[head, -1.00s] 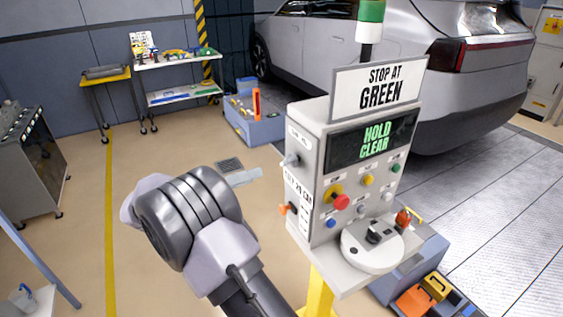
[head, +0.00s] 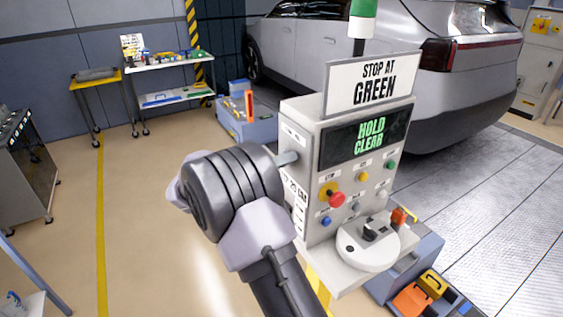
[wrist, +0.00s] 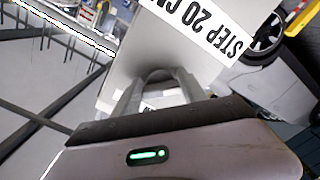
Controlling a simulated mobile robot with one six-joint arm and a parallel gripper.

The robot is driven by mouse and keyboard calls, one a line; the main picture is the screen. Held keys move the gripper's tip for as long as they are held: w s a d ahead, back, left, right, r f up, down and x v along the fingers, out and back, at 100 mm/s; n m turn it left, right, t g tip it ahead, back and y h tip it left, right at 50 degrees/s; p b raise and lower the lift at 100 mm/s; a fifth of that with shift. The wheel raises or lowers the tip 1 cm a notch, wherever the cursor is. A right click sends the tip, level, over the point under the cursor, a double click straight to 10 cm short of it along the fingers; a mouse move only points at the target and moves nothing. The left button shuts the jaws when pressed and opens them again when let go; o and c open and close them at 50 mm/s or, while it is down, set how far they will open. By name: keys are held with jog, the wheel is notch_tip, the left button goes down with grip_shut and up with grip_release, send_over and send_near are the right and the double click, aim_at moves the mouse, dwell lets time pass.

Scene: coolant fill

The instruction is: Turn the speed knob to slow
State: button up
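The control box (head: 304,165) stands on a yellow post, and its screen (head: 366,140) reads HOLD CLEAR. My gripper (head: 288,158) is at the upper part of the box's left side, where a grey knob sits; in the head view its fingers cover that knob. In the wrist view my gripper (wrist: 157,88) has its two fingers apart, on either side of a rounded grey knob (wrist: 158,74). I cannot tell whether they touch it. The knob's setting and its label are not readable. A STEP 20 CM label (wrist: 205,25) is beside it.
A STOP AT GREEN sign (head: 372,84) stands on top. A car (head: 440,85) is behind.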

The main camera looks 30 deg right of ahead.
jog(key=c, duration=0.8)
jog(key=shift+n+p, duration=0.3)
jog(key=shift+p, duration=0.05)
jog(key=n+p, duration=0.1)
jog(key=p, duration=0.1)
jog(key=n+p, duration=0.1)
jog(key=n, duration=0.1)
jog(key=shift+s+r+n+p, duration=0.1)
jog(key=shift+r+n+p, duration=0.2)
jog(key=shift+p, duration=0.1)
jog(key=n+p, duration=0.4)
jog(key=shift+r+n, duration=0.1)
jog(key=shift+n, duration=0.2)
jog(key=n+p, duration=0.4)
jog(key=n, duration=0.1)
jog(key=shift+r, duration=0.1)
jog(key=shift+n+p, duration=1.05)
jog(key=shift+n, duration=0.95)
